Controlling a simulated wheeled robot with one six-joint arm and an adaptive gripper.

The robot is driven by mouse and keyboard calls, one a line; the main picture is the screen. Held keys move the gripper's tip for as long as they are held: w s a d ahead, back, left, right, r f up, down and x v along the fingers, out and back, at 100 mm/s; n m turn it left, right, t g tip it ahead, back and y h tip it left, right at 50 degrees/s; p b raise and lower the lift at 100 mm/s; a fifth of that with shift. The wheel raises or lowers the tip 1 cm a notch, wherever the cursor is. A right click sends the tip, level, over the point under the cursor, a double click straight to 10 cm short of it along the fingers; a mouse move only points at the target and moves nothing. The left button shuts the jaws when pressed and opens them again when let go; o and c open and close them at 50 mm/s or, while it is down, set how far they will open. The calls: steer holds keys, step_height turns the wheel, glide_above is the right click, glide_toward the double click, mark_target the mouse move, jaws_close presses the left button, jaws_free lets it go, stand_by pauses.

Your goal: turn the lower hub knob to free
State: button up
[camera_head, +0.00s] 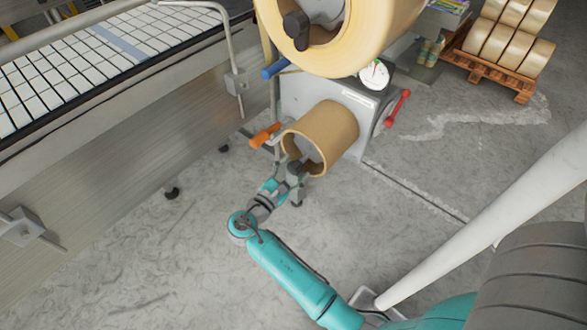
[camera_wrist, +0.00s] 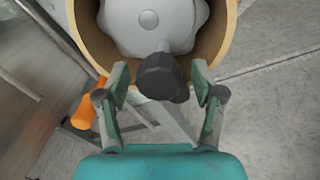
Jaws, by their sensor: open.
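The lower hub knob (camera_wrist: 160,76) is dark and lobed, on a short stem in front of the grey hub (camera_wrist: 150,22). The hub sits inside a brown cardboard core (camera_head: 335,128), which also shows at the top of the wrist view (camera_wrist: 228,42). My gripper (camera_wrist: 160,82) is open, with one finger on each side of the knob. Gaps show between the knob and both fingers, though depth is hard to judge. In the head view my gripper (camera_head: 290,180) is at the core's mouth and partly covers the knob.
The upper roll (camera_head: 385,35) with its own dark knob (camera_head: 297,30) hangs above. An orange handle (camera_head: 265,136) and a blue handle (camera_head: 275,68) stick out left. A red lever (camera_head: 397,108) and dial (camera_head: 374,74) are right. The conveyor (camera_head: 120,130) stands left; open floor lies below.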

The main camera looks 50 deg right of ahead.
steer(key=c, duration=1.1)
steer(key=shift+c, duration=0.2)
steer(key=shift+m, duration=0.3)
steer(key=m, duration=0.4)
steer(key=shift+w+m, duration=0.1)
steer(key=shift+m, duration=0.3)
steer(key=m, duration=0.4)
steer(key=shift+r+m+h, duration=0.1)
steer(key=shift+m+h, duration=0.3)
steer(key=shift+o, duration=0.2)
steer(key=m+g, duration=0.1)
steer(key=m, duration=0.6)
steer(key=shift+o, duration=0.2)
steer(key=shift+r+m+g, duration=0.15)
steer(key=shift+m+g, duration=0.15)
steer(key=shift+m, duration=0.6)
